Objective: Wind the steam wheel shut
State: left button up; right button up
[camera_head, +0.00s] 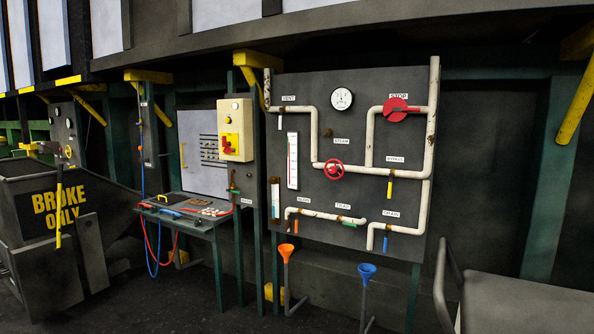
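A small red handwheel (333,170) sits on a white pipe on the dark grey valve panel (350,110), at the middle of the head view. A label that appears to read STEAM (342,141) is above and to the right of it. A larger red round piece (396,110) sits at the upper right of the panel, below a label reading STOP (399,96). How far the handwheel is turned cannot be told. Neither of my grippers shows in the head view.
A work table (190,222) with tools, a yellow control box (235,130) and a bin marked BROKE ONLY (100,222) stand left of the panel. Orange (286,252) and blue (367,271) funnels stand below it. A grey seat-like surface (520,305) is at lower right.

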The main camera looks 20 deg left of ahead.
aim_at(332, 170)
jog(key=u, duration=1.1)
jog(key=i, duration=1.35)
jog(key=u, duration=0.55)
jog(key=i, duration=1.75)
jog(key=z, duration=0.85)
